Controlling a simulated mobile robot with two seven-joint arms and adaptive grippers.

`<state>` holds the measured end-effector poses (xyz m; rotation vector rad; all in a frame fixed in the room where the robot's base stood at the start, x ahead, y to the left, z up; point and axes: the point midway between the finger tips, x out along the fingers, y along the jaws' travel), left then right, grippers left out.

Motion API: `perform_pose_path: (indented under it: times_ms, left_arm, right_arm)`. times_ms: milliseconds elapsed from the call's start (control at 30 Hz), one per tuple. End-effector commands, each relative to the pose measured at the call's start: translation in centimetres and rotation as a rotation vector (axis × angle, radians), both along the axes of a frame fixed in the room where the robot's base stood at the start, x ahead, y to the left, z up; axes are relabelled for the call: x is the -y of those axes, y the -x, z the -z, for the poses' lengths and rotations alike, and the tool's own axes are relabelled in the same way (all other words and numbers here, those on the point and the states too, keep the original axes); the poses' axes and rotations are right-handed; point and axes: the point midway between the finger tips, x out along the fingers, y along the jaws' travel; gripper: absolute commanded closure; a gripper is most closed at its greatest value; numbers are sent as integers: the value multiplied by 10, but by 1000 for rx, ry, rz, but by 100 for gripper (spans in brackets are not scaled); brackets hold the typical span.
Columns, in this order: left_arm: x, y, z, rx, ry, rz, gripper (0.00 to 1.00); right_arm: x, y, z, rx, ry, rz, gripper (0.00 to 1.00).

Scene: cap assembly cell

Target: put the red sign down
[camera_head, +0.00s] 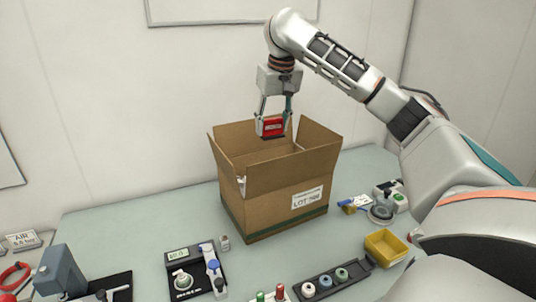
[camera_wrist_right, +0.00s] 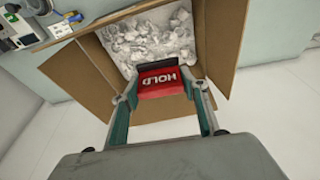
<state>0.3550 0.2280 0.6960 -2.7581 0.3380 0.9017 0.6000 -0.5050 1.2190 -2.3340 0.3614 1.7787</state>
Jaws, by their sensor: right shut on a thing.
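The red sign (camera_head: 271,126) is held by my right gripper (camera_head: 273,121) above the open top of a cardboard box. In the right wrist view the red sign (camera_wrist_right: 163,80) shows white lettering "HOLD" and a black edge strip, and sits between the two fingers of my right gripper (camera_wrist_right: 160,92). The fingers are shut on it. The cardboard box (camera_head: 255,190) has its flaps raised and a "LOT" label on its front. Crumpled pale filling (camera_wrist_right: 150,38) lies inside it below the sign. My left gripper is not in view.
The box stands on a pale green table (camera_head: 110,225). A yellow bin (camera_head: 385,248), a dark rack with round parts (camera_head: 330,283) and a black device (camera_head: 190,270) stand in front of it. Table to the left of the box is clear.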

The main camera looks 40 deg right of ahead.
Motion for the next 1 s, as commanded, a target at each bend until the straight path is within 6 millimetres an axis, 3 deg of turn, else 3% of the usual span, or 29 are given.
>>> perform_pose_path:
  times_ms: [267, 600, 1000]
  left_arm:
    - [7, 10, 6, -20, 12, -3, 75]
    - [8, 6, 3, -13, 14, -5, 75]
    - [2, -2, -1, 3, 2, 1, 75]
  right_arm:
    - [0, 1, 60, -6, 0, 1, 78]
    - [0, 2, 130, -4, 1, 1, 78]
    - [0, 1, 172, -3, 0, 0, 78]
